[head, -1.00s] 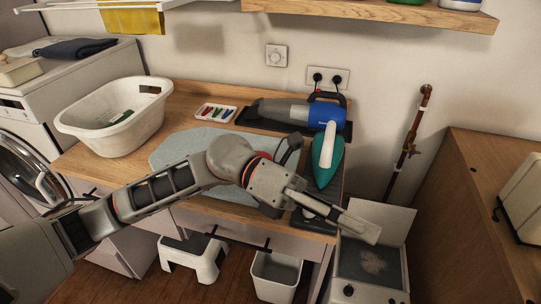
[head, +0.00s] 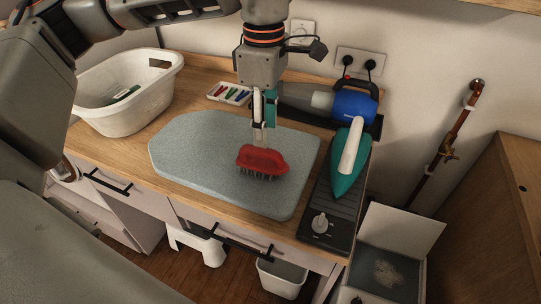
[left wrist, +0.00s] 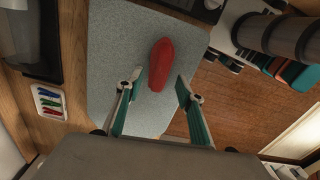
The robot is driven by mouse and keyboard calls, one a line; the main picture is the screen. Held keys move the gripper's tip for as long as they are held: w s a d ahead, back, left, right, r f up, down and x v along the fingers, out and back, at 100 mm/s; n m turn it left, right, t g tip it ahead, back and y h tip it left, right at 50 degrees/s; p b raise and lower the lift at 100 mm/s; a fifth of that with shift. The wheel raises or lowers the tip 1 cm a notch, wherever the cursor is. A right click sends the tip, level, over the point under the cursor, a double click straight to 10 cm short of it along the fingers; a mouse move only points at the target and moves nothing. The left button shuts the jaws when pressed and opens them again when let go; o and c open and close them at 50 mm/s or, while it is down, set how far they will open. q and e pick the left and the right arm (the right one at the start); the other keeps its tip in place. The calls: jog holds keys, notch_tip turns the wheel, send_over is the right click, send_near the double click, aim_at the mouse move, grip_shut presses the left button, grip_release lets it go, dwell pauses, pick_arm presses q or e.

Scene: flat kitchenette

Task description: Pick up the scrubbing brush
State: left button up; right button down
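The scrubbing brush (head: 262,161) has a red body and dark bristles. It rests bristles down on the grey-blue mat (head: 190,160) on the wooden counter. My left gripper (head: 262,140) points down just above and behind the brush in the head view. In the left wrist view the red brush (left wrist: 161,64) lies ahead of and between the two fingers of my left gripper (left wrist: 157,92), which are spread apart and empty. Whether a fingertip touches the brush cannot be told. My right gripper is not in view.
A green iron (head: 348,172) stands on a dark panel with a knob (head: 320,222) right of the mat. A blue handheld vacuum (head: 352,106), a tray of coloured pegs (head: 229,94) and a white basket (head: 128,92) stand behind. The mat's left part is clear.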

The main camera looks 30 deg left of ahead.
aim_at(268, 151)
pick_arm(q)
notch_tip(268, 151, down, 2)
jog(key=shift+s+f, duration=0.1)
jog(key=shift+f, duration=0.1)
jog(key=f, duration=0.4)
jog(key=shift+d+p, duration=0.3)
jog(key=shift+d, duration=0.1)
jog(key=shift+f, duration=0.65)
grip_shut()
